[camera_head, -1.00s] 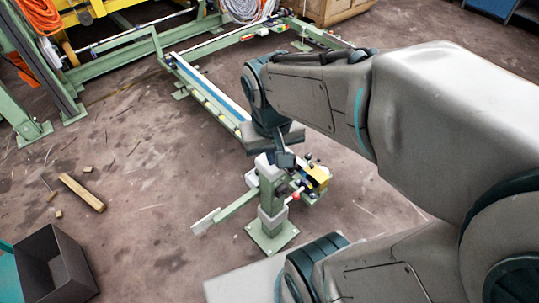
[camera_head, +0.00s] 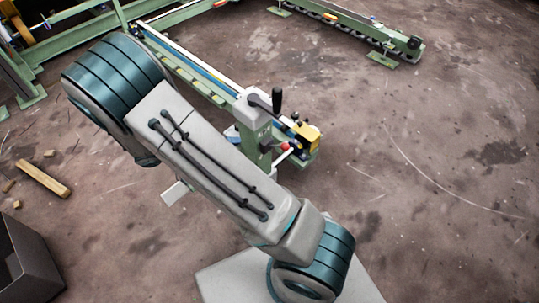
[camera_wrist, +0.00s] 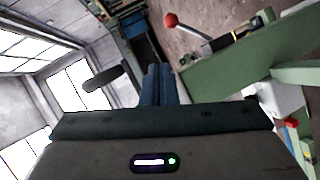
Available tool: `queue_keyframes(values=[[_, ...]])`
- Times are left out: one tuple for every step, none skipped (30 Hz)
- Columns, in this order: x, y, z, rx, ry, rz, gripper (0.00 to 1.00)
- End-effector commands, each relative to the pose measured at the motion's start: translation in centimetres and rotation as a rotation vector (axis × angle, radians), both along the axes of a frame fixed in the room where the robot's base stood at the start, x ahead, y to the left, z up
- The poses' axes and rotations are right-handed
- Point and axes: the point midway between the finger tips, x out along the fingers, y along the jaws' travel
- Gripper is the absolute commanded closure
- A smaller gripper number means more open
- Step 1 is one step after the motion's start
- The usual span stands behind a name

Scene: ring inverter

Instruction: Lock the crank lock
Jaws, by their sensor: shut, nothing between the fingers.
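The crank, a dark arm with a black upright handle (camera_head: 277,101), sits on the white head (camera_head: 246,112) of the green post. A dark rounded grip, apparently the crank handle (camera_wrist: 102,79), shows left of my fingers in the wrist view. A red-knobbed lever (camera_head: 285,147) sticks out lower on the post; its red ball also shows in the wrist view (camera_wrist: 170,20). My gripper (camera_wrist: 159,82) is shut and empty, with a visible gap between its fingertips and the handle. In the head view my arm hides the gripper and the lower post.
A yellow block (camera_head: 308,137) sits right of the post. A long green and blue rail (camera_head: 195,75) runs back from the post. In the wrist view a green beam (camera_wrist: 232,68) lies close right of my fingers. Open floor (camera_head: 430,200) lies to the right.

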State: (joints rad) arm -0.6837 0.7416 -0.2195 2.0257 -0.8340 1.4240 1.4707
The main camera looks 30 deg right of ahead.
Motion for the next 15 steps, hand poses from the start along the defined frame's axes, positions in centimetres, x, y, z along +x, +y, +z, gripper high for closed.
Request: queue_keyframes(values=[[0.4,0.4,-1.8,-0.042,-0.019,0.023,1.0],[0.6,0.6,-2.2,-0.063,-0.032,0.033,1.0],[0.8,0.8,-2.6,-0.085,-0.047,0.044,1.0],[1.0,0.9,-2.8,-0.098,-0.056,0.052,1.0],[1.1,1.0,-3.0,-0.109,-0.063,0.057,1.0],[1.2,1.1,-3.1,-0.118,-0.073,0.063,1.0],[1.3,1.2,-3.2,-0.124,-0.076,0.066,1.0],[1.3,1.2,-3.2,-0.127,-0.079,0.068,1.0],[1.3,1.2,-3.2,-0.129,-0.081,0.07,1.0],[1.3,1.2,-3.2,-0.13,-0.082,0.069,1.0],[1.3,1.2,-3.1,-0.13,-0.082,0.069,1.0],[1.3,1.2,-3.1,-0.129,-0.082,0.07,1.0],[1.3,1.2,-3.1,-0.128,-0.081,0.069,1.0],[1.3,1.2,-3.1,-0.128,-0.081,0.069,1.0],[1.3,1.2,-3.1,-0.128,-0.081,0.069,1.0]])
